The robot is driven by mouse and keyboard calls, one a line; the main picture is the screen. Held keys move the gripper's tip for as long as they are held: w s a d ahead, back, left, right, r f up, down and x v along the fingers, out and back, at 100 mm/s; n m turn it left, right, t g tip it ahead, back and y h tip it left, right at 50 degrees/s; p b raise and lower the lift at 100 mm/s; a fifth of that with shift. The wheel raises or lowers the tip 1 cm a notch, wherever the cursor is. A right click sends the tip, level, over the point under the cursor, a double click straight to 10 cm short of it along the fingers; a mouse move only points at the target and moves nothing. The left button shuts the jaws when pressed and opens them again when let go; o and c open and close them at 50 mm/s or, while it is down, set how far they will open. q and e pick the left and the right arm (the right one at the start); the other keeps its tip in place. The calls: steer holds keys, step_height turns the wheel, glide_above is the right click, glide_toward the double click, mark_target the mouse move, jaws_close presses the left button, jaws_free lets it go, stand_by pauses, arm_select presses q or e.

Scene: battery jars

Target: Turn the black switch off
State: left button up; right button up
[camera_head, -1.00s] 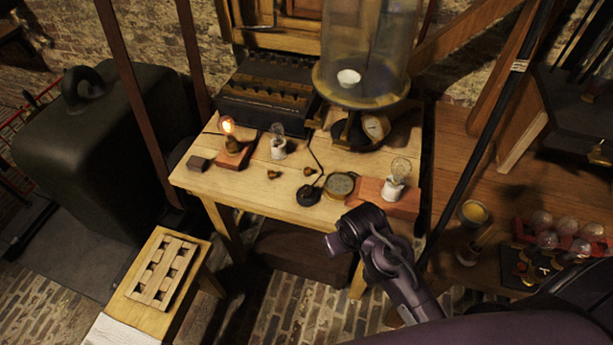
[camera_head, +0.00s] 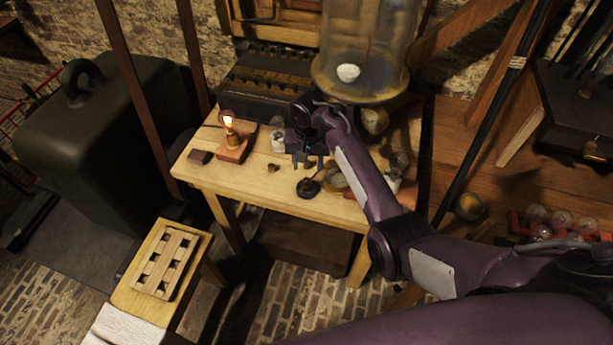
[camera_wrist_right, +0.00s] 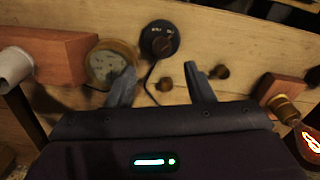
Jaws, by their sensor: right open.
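The black switch (camera_head: 308,187) is a small round black piece near the front edge of the wooden table, with a thin wire leading from it. In the right wrist view the switch (camera_wrist_right: 160,40) shows whole, with a dark knob on top, just beyond and between my fingertips. My right gripper (camera_head: 308,163) is open and empty above the table, close behind the switch in the head view. Its two spread fingers (camera_wrist_right: 161,70) also show in the right wrist view; neither appears to touch the switch. My left gripper is not in view.
A lit bulb (camera_head: 228,122) stands on a red-brown block at the left of the table (camera_head: 240,184). A round brass gauge (camera_wrist_right: 112,62) lies beside the switch. Small brass knobs (camera_wrist_right: 165,84) lie nearby. A glass bell jar (camera_head: 362,50) stands behind my right arm.

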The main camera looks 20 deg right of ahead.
mark_target(307, 180)
steer(key=shift+w+a+f, duration=0.1)
steer(key=shift+f, duration=3.7)
steer(key=shift+c, duration=0.3)
steer(key=c, duration=0.9)
